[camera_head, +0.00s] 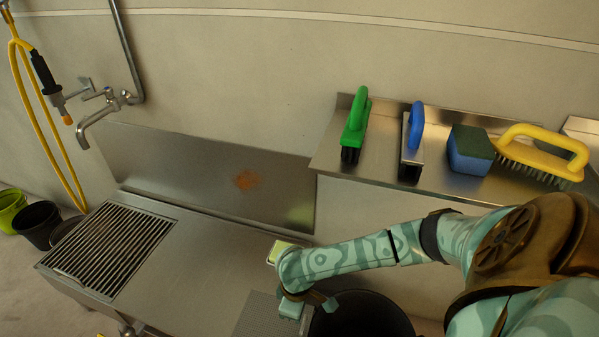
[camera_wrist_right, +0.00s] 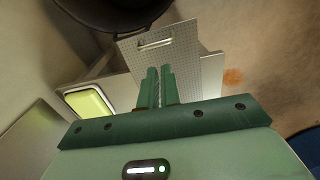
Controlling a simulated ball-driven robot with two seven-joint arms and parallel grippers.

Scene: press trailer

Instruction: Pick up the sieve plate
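The sieve plate (camera_wrist_right: 195,45) is a pale grey sheet with fine holes and a bar handle (camera_wrist_right: 157,41) near one edge, in the right wrist view. A perforated grey patch (camera_head: 262,316) at the bottom of the head view looks like the same plate, partly cut off. My right gripper (camera_head: 305,306) is over the bench edge beside it. In the wrist view its green fingers (camera_wrist_right: 159,72) lie close together in front of the plate. The handle shows beyond their tips, not between them. Whether they are fully shut is unclear. My left gripper is not in view.
A black bucket (camera_head: 362,318) stands beneath my right arm. A yellow-green block (camera_wrist_right: 90,103) lies in a pale tray. A steel shelf (camera_head: 336,150) holds brushes and a sponge (camera_head: 470,152). A drain grate (camera_head: 110,247) is at left; the bench middle (camera_head: 205,270) is clear.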

